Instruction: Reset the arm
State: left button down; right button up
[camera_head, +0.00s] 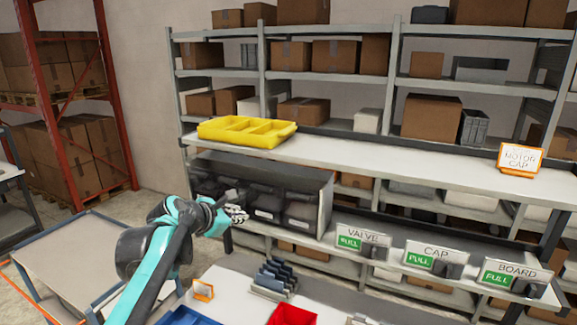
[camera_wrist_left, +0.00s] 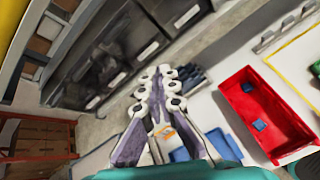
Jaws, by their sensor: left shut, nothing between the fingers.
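My left arm reaches in from the lower left in the head view. My left gripper (camera_head: 238,210) is in front of the dark drawer unit (camera_head: 322,200), at its left part. In the left wrist view the gripper (camera_wrist_left: 160,80) has its fingers together, with nothing between them. The drawer unit also shows in the left wrist view (camera_wrist_left: 125,45), beyond the fingertips; I cannot tell whether the gripper touches it. My right gripper does not show in either view.
A yellow divided tray (camera_head: 246,131) sits on the shelf above. Dispensers marked VALVE (camera_head: 362,241), CAP (camera_head: 433,259) and BOARD (camera_head: 515,276) line the right. Below are a red bin (camera_head: 292,315), a blue bin (camera_head: 190,317) and a rack of dark plates (camera_head: 274,278). A grey cart (camera_head: 75,250) stands left.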

pick_arm(q)
jog(key=s+f+m+g+y+b, duration=0.1)
jog(key=s+f+m+b, duration=0.5)
jog(key=f, duration=0.8)
jog(key=s+f+m+g+y+b, duration=0.1)
jog(key=s+f+m+b, duration=0.6)
jog(key=s+f+m, duration=0.4)
jog(key=s+f+m+g+y+b, duration=0.2)
jog(key=s+f+m+b, duration=0.5)
jog(key=s+f, duration=0.7)
notch_tip(320, 180, down, 5)
jog(key=shift+s+d+m, duration=0.2)
jog(key=shift+d+m, duration=0.15)
jog(key=shift+m, duration=0.75)
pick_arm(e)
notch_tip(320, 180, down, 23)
